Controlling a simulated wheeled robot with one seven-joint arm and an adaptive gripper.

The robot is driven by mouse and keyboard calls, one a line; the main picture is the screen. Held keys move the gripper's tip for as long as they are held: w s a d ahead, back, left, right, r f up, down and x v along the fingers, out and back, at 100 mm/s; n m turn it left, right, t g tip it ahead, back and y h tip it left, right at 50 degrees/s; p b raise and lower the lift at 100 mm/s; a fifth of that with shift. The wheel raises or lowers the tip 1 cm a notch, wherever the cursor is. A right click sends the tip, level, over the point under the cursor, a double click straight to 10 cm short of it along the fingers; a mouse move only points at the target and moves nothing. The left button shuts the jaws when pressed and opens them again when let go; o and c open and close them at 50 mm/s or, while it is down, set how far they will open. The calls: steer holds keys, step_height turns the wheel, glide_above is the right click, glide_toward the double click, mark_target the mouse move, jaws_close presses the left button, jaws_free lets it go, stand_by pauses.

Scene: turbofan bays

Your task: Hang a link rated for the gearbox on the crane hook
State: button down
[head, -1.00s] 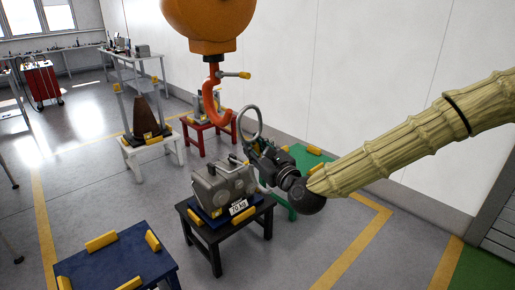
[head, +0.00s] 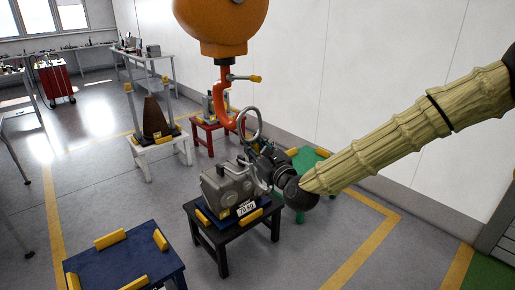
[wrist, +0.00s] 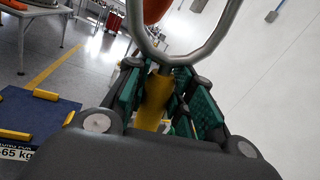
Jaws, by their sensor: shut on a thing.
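The orange crane hook (head: 225,104) hangs from a round orange block (head: 221,25), with a yellow-tipped latch arm above its bend. My gripper (head: 262,150) is shut on a lifting link and holds it upright. The link's big grey ring (head: 249,125) stands at the hook's open side and overlaps its tip in the head view; I cannot tell whether the tip is inside the ring. In the wrist view the green finger pads close on the link's yellow shank (wrist: 154,98), with the ring (wrist: 186,55) above. The grey gearbox (head: 232,186), labelled apparently 70 kg, sits below on a black stand (head: 222,237).
A blue table (head: 122,262) with yellow blocks stands front left. A white stand (head: 160,147) holds a brown cone, a red stand (head: 207,133) a grey part. A green stand (head: 307,160) is behind my gripper. Open floor lies left of the gearbox.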

steer(key=w+a+f+b, duration=0.2)
steer(key=w+a+f, duration=0.2)
steer(key=w, duration=0.3)
steer(key=shift+a+f, duration=0.3)
steer(key=shift+a, duration=0.35)
stand_by(1.5)
steer(key=shift+s+f, duration=0.1)
steer(key=shift+f, duration=0.15)
stand_by(0.5)
steer(key=c, duration=1.6)
jaws_free()
steer(key=o, duration=0.5)
steer(key=shift+w+d+f, duration=0.1)
steer(key=shift+w+d, duration=0.05)
steer(key=shift+w, duration=0.1)
steer(key=shift+c, duration=0.2)
steer(key=shift+s, duration=0.15)
steer(key=shift+s, duration=0.1)
